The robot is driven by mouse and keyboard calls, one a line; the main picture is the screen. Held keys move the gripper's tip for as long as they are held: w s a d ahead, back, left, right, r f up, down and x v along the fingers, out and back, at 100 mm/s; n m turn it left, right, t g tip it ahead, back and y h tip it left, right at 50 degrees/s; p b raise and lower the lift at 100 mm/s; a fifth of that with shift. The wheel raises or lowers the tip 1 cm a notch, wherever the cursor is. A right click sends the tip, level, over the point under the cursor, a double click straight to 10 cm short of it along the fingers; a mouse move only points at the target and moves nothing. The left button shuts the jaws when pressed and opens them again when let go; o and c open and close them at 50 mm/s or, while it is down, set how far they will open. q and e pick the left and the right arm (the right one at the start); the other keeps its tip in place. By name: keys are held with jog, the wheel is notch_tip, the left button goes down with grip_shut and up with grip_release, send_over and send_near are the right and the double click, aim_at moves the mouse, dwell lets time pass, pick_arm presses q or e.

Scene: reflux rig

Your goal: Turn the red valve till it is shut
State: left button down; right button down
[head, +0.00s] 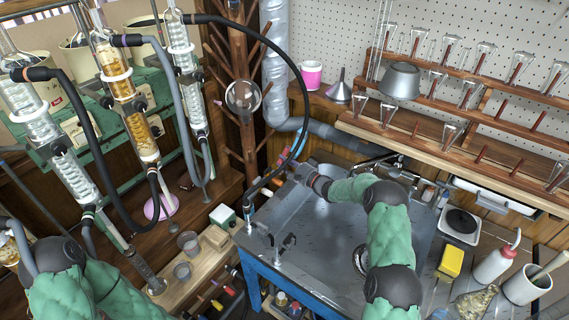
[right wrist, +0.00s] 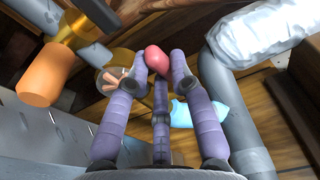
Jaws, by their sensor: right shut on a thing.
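The red valve shows in the right wrist view as a rounded red knob (right wrist: 157,58) on brass-coloured pipework. My right gripper (right wrist: 166,68) has its purple fingers closed around the knob, with fingertips at its left and right sides. In the head view my right gripper (head: 293,168) reaches across the metal sink to the pipes at its back left. The valve is hard to make out there, and its turn angle cannot be told. My left arm shows at the lower left of the head view, but its gripper is out of the picture.
A dark hose (head: 291,62) arches down beside my right gripper. A grey duct (head: 277,60) runs behind it, and an orange handle (right wrist: 48,74) is near the fingers in the wrist view. Glass condensers (head: 126,90) stand at left. The metal sink top (head: 325,240) is mostly clear.

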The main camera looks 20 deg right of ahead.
jog(key=c, duration=1.3)
grip_release()
jog(key=shift+c, duration=0.2)
jog(key=shift+s+d, duration=0.35)
jog(key=shift+s, duration=0.05)
jog(key=v, duration=1.1)
jog(key=shift+a, duration=0.15)
jog(key=shift+f, duration=0.1)
